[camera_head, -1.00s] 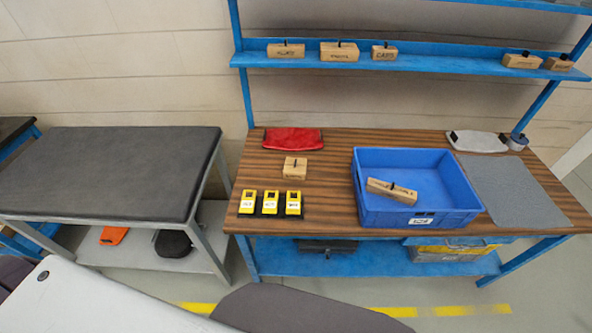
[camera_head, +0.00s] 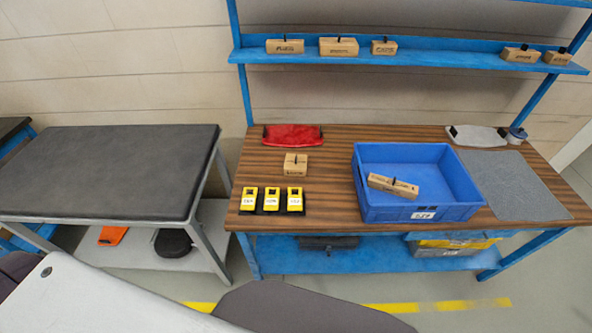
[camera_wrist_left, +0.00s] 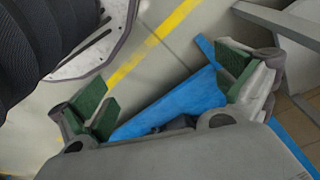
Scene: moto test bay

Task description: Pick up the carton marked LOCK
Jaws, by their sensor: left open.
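Several cartons are in view, and their printed marks are too small to read, so I cannot tell which one is marked LOCK. A small carton (camera_head: 295,164) sits on the wooden bench top (camera_head: 330,140). A longer carton (camera_head: 393,187) lies tilted in the blue crate (camera_head: 420,208). On the blue shelf stand cartons at the left (camera_head: 285,46), (camera_head: 338,47) and (camera_head: 384,47), and two more at the right (camera_head: 521,54), (camera_head: 558,58). My left gripper (camera_wrist_left: 165,98) is open and empty in the left wrist view, above the floor and a blue frame part. My right gripper is not in view.
Three yellow-and-black items (camera_head: 272,200) stand at the bench's front left. A red pouch (camera_head: 292,135), a grey pouch (camera_head: 477,136), a small tub (camera_head: 516,136) and a grey mat (camera_head: 513,185) also lie there.

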